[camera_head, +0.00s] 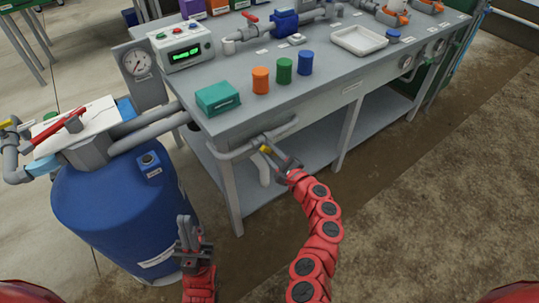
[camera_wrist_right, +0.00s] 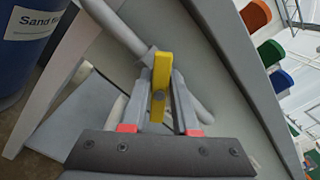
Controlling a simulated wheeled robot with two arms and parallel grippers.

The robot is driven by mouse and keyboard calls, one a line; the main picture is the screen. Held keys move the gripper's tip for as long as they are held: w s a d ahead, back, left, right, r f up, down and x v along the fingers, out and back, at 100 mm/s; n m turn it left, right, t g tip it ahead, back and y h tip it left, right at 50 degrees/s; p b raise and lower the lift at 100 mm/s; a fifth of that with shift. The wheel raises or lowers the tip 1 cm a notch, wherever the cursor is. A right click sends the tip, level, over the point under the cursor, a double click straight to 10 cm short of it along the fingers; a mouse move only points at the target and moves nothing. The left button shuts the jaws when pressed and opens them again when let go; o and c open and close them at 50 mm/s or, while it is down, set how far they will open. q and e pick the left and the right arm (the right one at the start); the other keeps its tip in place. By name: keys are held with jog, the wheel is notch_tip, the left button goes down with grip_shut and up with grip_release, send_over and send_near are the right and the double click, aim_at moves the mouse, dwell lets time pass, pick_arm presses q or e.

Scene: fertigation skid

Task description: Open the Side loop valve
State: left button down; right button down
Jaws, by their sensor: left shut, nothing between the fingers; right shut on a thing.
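A yellow valve lever (camera_head: 265,150) sits on a grey pipe loop (camera_head: 235,153) at the bench's front left end. My right gripper (camera_head: 275,155) is at this lever; in the right wrist view the yellow lever (camera_wrist_right: 160,75) stands between the two fingers (camera_wrist_right: 160,105), which are shut on it. The grey pipe (camera_wrist_right: 122,28) passes behind the lever, which lies at an angle to it. No label naming this valve is readable. My left gripper (camera_head: 187,230) is shut and empty, in front of the blue tank (camera_head: 115,215), away from the valve.
The grey bench (camera_head: 225,122) carries a teal box (camera_head: 217,98), orange, green and blue cylinders, and a controller (camera_head: 180,46). A red-handled valve (camera_head: 58,124) is above the tank at left. A bench leg (camera_head: 231,198) stands below the loop. The ground at right is clear.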

jog(key=n+b, duration=0.2)
jog(key=f+n+b, duration=0.1)
jog(key=n+b, duration=0.1)
jog(key=n, duration=0.1)
jog(key=shift+s+a+b, duration=0.1)
jog(key=shift+a+b, duration=0.1)
jog(key=shift+b, duration=0.2)
jog(key=shift+r+n+b, duration=0.1)
jog(key=shift+n+b, duration=1.6)
jog(key=shift+n, duration=0.6)
jog(key=c, duration=0.8)
grip_release()
jog(key=shift+o, duration=0.2)
jog(key=shift+d, duration=0.15)
jog(key=p+v, duration=0.1)
jog(key=v, duration=1.6)
jog(key=shift+s, duration=0.15)
